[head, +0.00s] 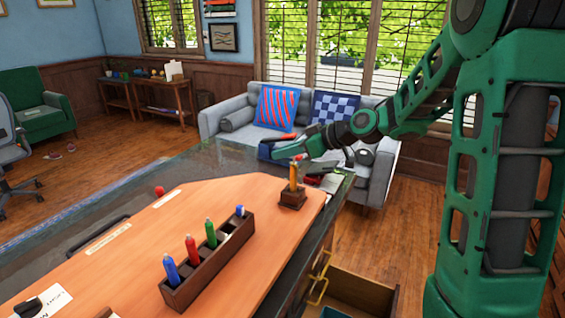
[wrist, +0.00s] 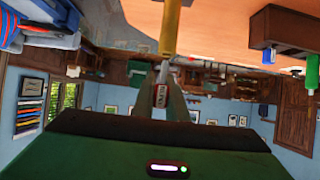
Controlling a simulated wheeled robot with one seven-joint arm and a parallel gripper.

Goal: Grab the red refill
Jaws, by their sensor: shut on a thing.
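A red refill (head: 191,249), bottle-shaped, stands upright in a long dark brown rack (head: 213,261) on the desk, between a blue refill (head: 171,271) and a green refill (head: 211,234). My gripper (head: 298,158) is well behind and right of the rack, at the top of a slim yellow upright thing (head: 293,178) in a small brown stand (head: 292,200). In the wrist view my gripper (wrist: 163,66) has its fingertips close together at the end of the yellow thing (wrist: 169,28).
The rack also holds a shorter blue piece (head: 240,210). A red ball (head: 159,190) lies near the desk's far left edge. An open drawer (head: 350,290) sticks out at the desk's right. A grey sofa (head: 215,115) stands behind. The middle of the desk top is clear.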

